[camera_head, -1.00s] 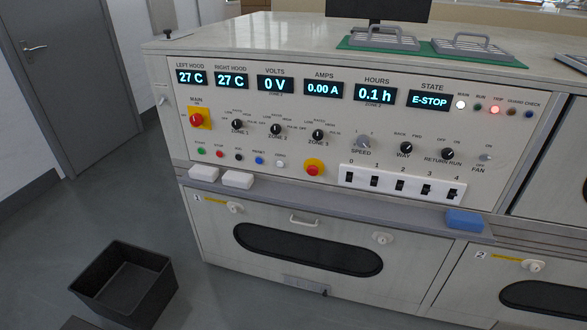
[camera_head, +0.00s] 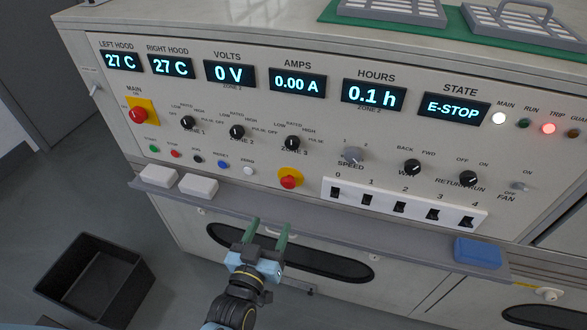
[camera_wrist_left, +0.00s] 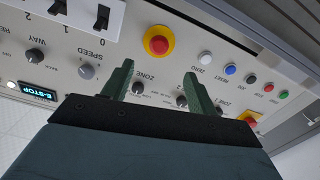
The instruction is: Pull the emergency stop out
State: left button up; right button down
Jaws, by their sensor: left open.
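The emergency stop is a red mushroom button (camera_head: 288,182) on a yellow round base, low on the panel's middle in the head view. The state display (camera_head: 455,107) reads E-STOP. My left gripper (camera_head: 267,228) is open and empty, with two green fingers, below the button and in front of the lower door. In the left wrist view the red button (camera_wrist_left: 159,45) is at the top middle, beyond the open fingers (camera_wrist_left: 155,78) and apart from them. My right gripper does not show.
A grey ledge (camera_head: 330,226) runs under the panel, with white blocks (camera_head: 198,187) on the left and a blue block (camera_head: 477,252) on the right. A white strip of switches (camera_head: 400,206) sits right of the button. A red main knob (camera_head: 138,114) is at upper left. A black bin (camera_head: 95,282) stands on the floor.

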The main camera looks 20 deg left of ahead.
pick_arm(q)
jog(key=b, duration=0.1)
send_near(287, 186)
jog(key=w, duration=0.1)
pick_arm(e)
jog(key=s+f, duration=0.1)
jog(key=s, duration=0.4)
pick_arm(q)
jog(key=w, duration=0.4)
jog(key=shift+b, duration=0.4)
jog(key=w, duration=0.3)
jog(key=shift+w+d+b, duration=0.15)
jog(key=shift+w+b, duration=0.05)
jog(key=shift+b, duration=0.15)
jog(key=shift+w, duration=0.4)
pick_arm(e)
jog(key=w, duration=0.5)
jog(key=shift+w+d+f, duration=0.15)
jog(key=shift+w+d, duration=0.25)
